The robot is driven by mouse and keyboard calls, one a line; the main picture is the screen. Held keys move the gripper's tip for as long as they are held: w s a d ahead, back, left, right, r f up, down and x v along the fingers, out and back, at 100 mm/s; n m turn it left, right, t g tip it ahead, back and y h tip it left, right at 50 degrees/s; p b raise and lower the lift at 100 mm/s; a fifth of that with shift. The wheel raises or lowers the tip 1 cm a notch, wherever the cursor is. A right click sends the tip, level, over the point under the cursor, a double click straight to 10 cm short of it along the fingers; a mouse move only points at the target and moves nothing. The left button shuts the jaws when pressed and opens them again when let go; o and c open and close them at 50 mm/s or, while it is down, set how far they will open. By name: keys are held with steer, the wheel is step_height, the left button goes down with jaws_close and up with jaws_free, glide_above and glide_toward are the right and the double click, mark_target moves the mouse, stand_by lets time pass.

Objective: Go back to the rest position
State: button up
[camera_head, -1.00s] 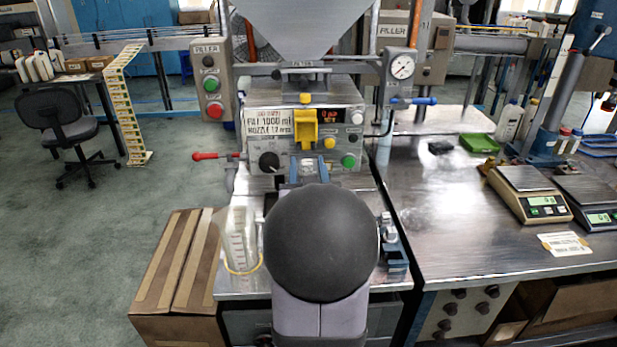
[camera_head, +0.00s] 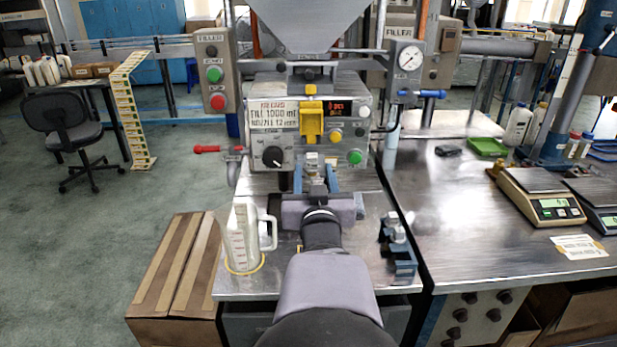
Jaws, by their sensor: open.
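My gripper (camera_head: 316,182) is in the middle of the view, seen from behind. Its two blue fingers point away from me toward the front of the filling machine (camera_head: 306,128) and are apart. A small metal part of the machine shows between and beyond the fingers; I cannot tell whether they touch it. My wrist and forearm run back to the bottom edge and hide part of the metal bench (camera_head: 375,262). A clear measuring jug (camera_head: 242,237) with a handle stands upright on a yellow ring, left of my gripper and apart from it.
A blue clamp-like fixture (camera_head: 402,262) sits at the bench's right edge. A red-handled valve (camera_head: 208,149) sticks out left of the machine. Cardboard boxes (camera_head: 170,275) stand on the floor at left. The right table (camera_head: 450,215) carries scales (camera_head: 555,208) and bottles.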

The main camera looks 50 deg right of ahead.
steer(key=s+a+f+g+y, duration=0.3)
steer(key=s+f, duration=0.1)
steer(key=f, duration=0.4)
steer(key=s+a+f+g+y, duration=0.3)
steer(key=a+f+g, duration=0.1)
steer(key=f, duration=0.3)
steer(key=s+a+f+g+y, duration=0.3)
steer(key=s+f, duration=0.1)
steer(key=f, duration=0.4)
steer(key=w+a+r+n+g+y+p, duration=0.1)
steer(key=a+n+p, duration=0.3)
steer(key=a, duration=0.8)
steer(key=a+r+n+g+y+p, duration=0.1)
steer(key=a+n+p, duration=0.4)
steer(key=a, duration=0.7)
step_height(320, 180, up, 3)
steer(key=shift+w+a+f+g+y, duration=0.2)
steer(key=shift+w+g+y, duration=0.2)
steer(key=shift+y, duration=0.5)
steer(key=shift+c, duration=0.4)
